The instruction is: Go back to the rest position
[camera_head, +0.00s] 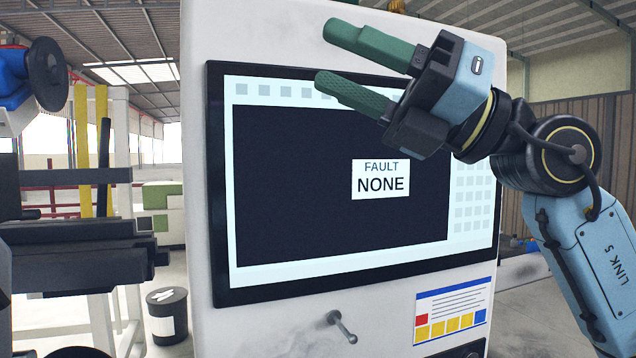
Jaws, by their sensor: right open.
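My right gripper (352,70) is raised in front of the upper part of a white machine cabinet (280,30). Its two green fingers point left and stand apart, with nothing between them. The gripper and wrist cover the top middle and upper right of the cabinet's screen (310,190). The screen reads "FAULT NONE" on a white label. My right arm comes in from the right edge. My left gripper is not in view.
A small metal lever (342,326) sticks out below the screen. A coloured label sheet (452,310) is at lower right. At left stand a rack with dark horizontal bars (85,255) and a black bin (167,315) on the floor.

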